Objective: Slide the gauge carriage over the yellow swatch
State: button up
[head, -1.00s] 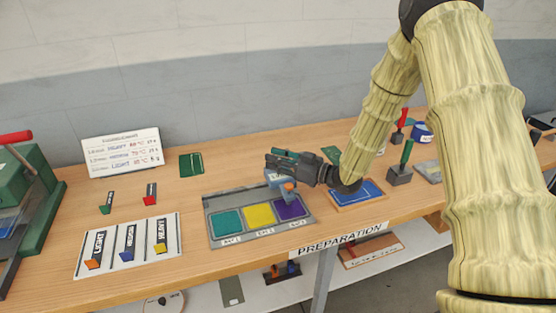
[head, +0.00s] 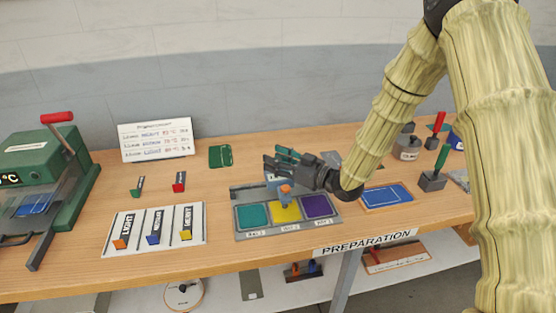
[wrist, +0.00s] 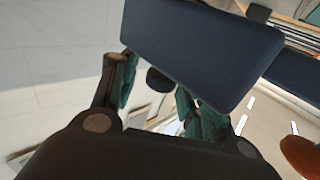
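The gauge carriage is a blue-grey block (head: 272,182) with an orange knob (head: 286,189). It stands on the grey swatch tray (head: 258,236), and its knob side is over the upper part of the yellow swatch (head: 288,214). The teal swatch (head: 252,215) is to its left and the purple swatch (head: 318,205) to its right. My gripper (head: 272,162) is at the carriage, coming from the right. In the wrist view, a dark blue block (wrist: 200,50) covers part of my spaced fingers, so their hold on it is unclear.
A board with labelled tabs (head: 196,236) lies left of the tray, and a green press (head: 45,165) stands at the far left. A blue card (head: 387,196) and dark stamps (head: 432,182) are to the right. A white sign (head: 155,140) stands at the back.

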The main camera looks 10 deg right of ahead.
jog(key=shift+d+f, duration=0.1)
jog(key=v, duration=1.2)
